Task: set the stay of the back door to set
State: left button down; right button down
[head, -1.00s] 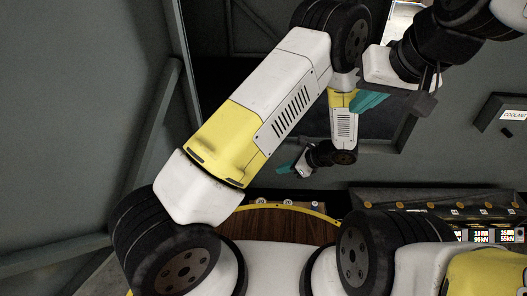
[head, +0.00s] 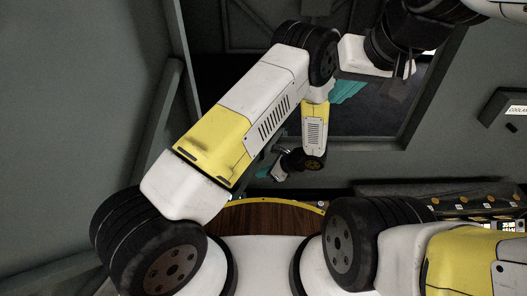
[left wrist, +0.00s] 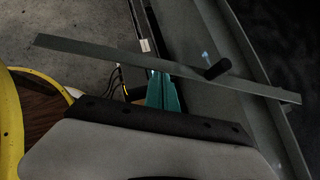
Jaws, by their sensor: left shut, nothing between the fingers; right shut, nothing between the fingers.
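In the left wrist view a flat grey bar (left wrist: 110,55) with a black knob (left wrist: 217,69), which looks like the stay, runs slantwise across a grey metal edge (left wrist: 255,60). My left gripper shows there with teal fingers (left wrist: 163,92) together, just below the bar in the picture and left of the knob. I cannot tell if they touch the bar. In the head view my left gripper (head: 268,171) is low in front of the dark opening, and the stay cannot be made out. My right gripper (head: 348,91) is higher, its teal fingers partly hidden. The back door cannot be clearly told from the grey panels.
A grey frame (head: 425,105) borders the dark opening. A grey wall with a slanted post (head: 165,125) stands at left. A labelled box (head: 512,108) is on the right wall. A wooden surface with a yellow rim (head: 270,216) and a dark panel (head: 450,205) lie below.

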pick_arm(q)
jog(key=w+a, duration=0.4)
jog(key=a, duration=0.5)
jog(key=shift+w, duration=0.4)
jog(key=shift+a+r, duration=0.1)
jog(key=shift+a, duration=0.05)
